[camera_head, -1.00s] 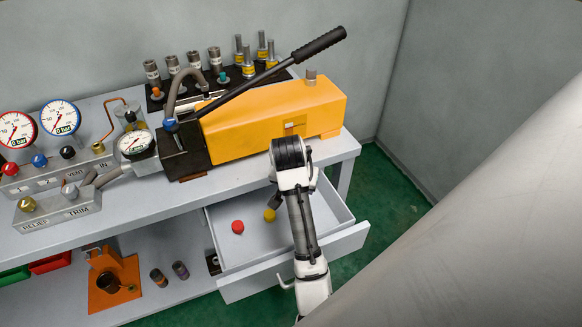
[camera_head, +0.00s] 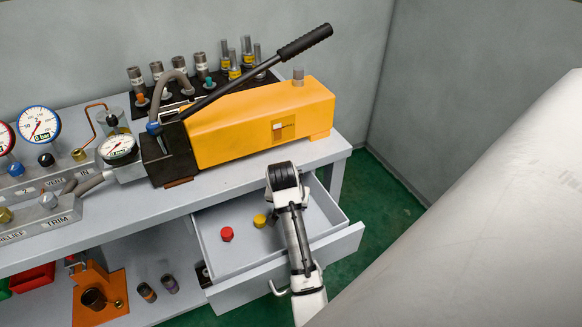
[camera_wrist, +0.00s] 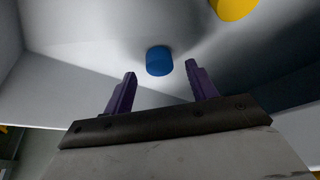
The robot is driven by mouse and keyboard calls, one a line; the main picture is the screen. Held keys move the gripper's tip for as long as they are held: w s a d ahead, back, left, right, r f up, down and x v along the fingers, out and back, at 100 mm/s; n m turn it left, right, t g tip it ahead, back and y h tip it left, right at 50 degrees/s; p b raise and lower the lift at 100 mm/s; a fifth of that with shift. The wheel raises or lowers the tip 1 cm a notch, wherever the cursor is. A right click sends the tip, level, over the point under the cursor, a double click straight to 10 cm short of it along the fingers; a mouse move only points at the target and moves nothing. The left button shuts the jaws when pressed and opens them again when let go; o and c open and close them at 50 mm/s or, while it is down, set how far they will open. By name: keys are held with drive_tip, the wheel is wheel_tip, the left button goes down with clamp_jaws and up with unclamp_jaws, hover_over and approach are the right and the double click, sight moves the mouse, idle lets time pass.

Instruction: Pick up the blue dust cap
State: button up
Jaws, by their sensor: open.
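The blue dust cap (camera_wrist: 159,61) is a short round cylinder on the floor of the open drawer. It shows in the wrist view just beyond and between my two purple fingertips, apart from both. My gripper (camera_wrist: 160,82) is open and empty, pointing down into the drawer. In the head view my arm covers the gripper's fingers and the blue cap, so neither shows there.
The open drawer (camera_head: 352,239) also holds a red cap (camera_head: 227,234) and a yellow cap (camera_head: 260,220), which also shows in the wrist view (camera_wrist: 234,8). The drawer walls surround my gripper. The bench with the yellow pump (camera_head: 255,125) stands behind and above.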

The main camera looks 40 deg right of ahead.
drive_tip(key=shift+x, duration=0.9)
drive_tip(key=shift+c, duration=0.3)
drive_tip(key=shift+r, duration=0.1)
drive_tip(key=c, duration=1)
drive_tip(key=shift+r, duration=0.15)
